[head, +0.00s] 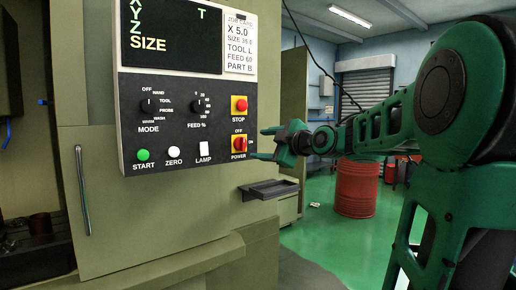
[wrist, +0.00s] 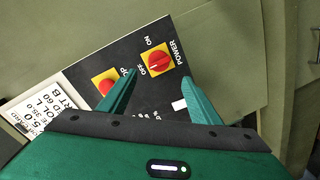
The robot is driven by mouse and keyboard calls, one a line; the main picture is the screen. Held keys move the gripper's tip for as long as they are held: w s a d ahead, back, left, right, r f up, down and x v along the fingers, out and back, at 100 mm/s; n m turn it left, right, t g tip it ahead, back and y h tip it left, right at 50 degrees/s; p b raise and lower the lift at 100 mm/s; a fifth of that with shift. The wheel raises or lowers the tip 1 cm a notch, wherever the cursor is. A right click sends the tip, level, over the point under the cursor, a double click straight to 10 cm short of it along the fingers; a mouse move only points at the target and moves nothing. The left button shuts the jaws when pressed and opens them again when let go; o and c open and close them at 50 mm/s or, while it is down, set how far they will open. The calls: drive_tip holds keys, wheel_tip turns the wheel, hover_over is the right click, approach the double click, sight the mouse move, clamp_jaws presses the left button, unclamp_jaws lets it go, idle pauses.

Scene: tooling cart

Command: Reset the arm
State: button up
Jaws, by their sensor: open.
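My green arm reaches in from the right in the head view. My gripper (head: 262,144) is open and empty, its fingers pointing left at the machine's control panel (head: 172,160). The fingertips look close to the red and yellow POWER switch (head: 239,147); I cannot tell if they touch it. In the wrist view my gripper (wrist: 158,85) shows two spread green fingers, with the POWER switch (wrist: 155,61) beyond them, its ON and OFF marks visible.
The panel also carries a green START button (head: 143,155), a white ZERO button (head: 174,152), a LAMP switch (head: 204,149) and two knobs. A small dark tray (head: 270,190) juts out below the panel. A red barrel (head: 357,188) stands behind on open green floor.

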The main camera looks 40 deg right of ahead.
idle(0.3)
drive_tip(key=s+a+f+m+g, duration=0.1)
drive_tip(key=s+f+m+g, duration=0.1)
drive_tip(key=s+f+m, duration=0.3)
drive_tip(key=s+a+f+g+h, duration=0.1)
drive_tip(key=s+f+g, duration=0.15)
drive_tip(key=f, duration=0.55)
drive_tip(key=s+a+f+m+g, duration=0.1)
drive_tip(key=s+f+m+g, duration=0.25)
drive_tip(key=f, duration=0.25)
drive_tip(key=s+a+f+m+g, duration=0.2)
drive_tip(key=s+f+m+g, duration=0.2)
drive_tip(key=s+f, duration=0.3)
drive_tip(key=s+a+f+m+g, duration=0.3)
drive_tip(key=s+f, duration=0.4)
drive_tip(key=s, duration=1)
drive_tip(key=m+g, duration=0.1)
drive_tip(key=m, duration=0.1)
drive_tip(key=shift+s+m+y, duration=0.3)
drive_tip(key=shift+s+m, duration=0.05)
